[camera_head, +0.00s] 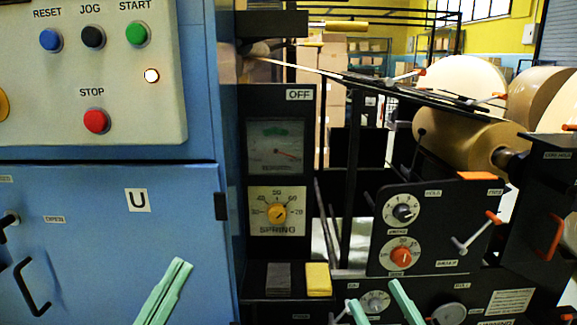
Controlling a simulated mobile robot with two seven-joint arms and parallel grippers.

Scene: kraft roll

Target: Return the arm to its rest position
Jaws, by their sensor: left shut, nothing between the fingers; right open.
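My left gripper (180,264) shows at the lower left as pale green fingers held close together, with nothing between them. It is in front of the blue cabinet's lower door. My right gripper (374,292) shows at the bottom, right of centre. Its two green fingers are apart and empty, in front of the lower black control panel, with a grey dial (376,302) seen between them. The rest of both arms is out of the frame.
A blue cabinet (90,235) with a button panel (70,85) fills the left. A black machine with dials (401,256) and orange-tipped levers (475,232) stands at right, with a kraft roll (465,135) above. A yellow block (318,279) and grey block (278,279) lie on a ledge.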

